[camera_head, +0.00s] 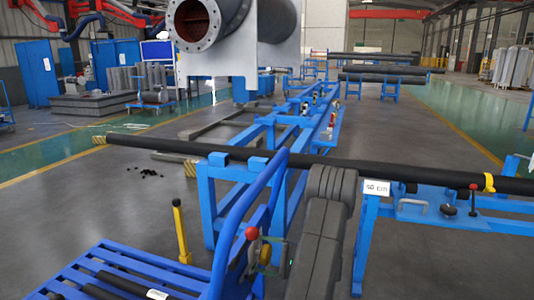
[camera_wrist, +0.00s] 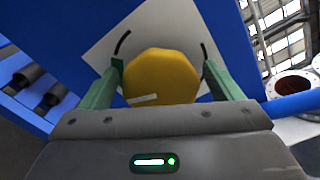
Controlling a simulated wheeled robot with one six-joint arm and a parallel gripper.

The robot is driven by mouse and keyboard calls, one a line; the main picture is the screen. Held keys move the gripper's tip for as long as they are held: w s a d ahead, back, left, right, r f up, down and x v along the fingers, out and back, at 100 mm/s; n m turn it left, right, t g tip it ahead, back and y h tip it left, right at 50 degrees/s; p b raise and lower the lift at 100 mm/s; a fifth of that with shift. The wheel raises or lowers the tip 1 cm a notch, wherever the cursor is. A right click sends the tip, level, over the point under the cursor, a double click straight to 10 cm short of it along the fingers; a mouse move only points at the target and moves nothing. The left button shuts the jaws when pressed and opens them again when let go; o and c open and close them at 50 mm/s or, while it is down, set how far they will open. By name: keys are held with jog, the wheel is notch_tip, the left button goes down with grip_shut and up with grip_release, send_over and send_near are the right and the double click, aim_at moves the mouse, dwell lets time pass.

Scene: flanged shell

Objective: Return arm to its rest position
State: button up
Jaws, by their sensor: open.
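My gripper (camera_wrist: 163,64) is open in the wrist view. Its two green fingers stand on either side of a yellow faceted knob (camera_wrist: 160,78), with a small gap at each side near the tips. The knob sits in front of a white plate (camera_wrist: 105,48) with dark curved marks on a blue panel (camera_wrist: 222,18). In the head view my gripper (camera_head: 262,256) is low in the middle, beside the blue cart handle (camera_head: 240,220) and a red ball (camera_head: 252,233). My dark grey arm hides part of what lies behind it there.
A blue slatted cart (camera_head: 95,270) stands at lower left, with a yellow post (camera_head: 181,232) near it. A long black pipe (camera_head: 300,161) lies across blue stands (camera_head: 225,205). A large flanged pipe (camera_head: 200,25) is behind. Open floor (camera_head: 80,200) lies at left.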

jog(key=n+b, duration=0.2)
jog(key=n, duration=0.2)
jog(key=shift+f, duration=0.2)
jog(key=shift+r+n+b, duration=0.1)
jog(key=shift+n+b, duration=0.85)
jog(key=shift+n, duration=0.85)
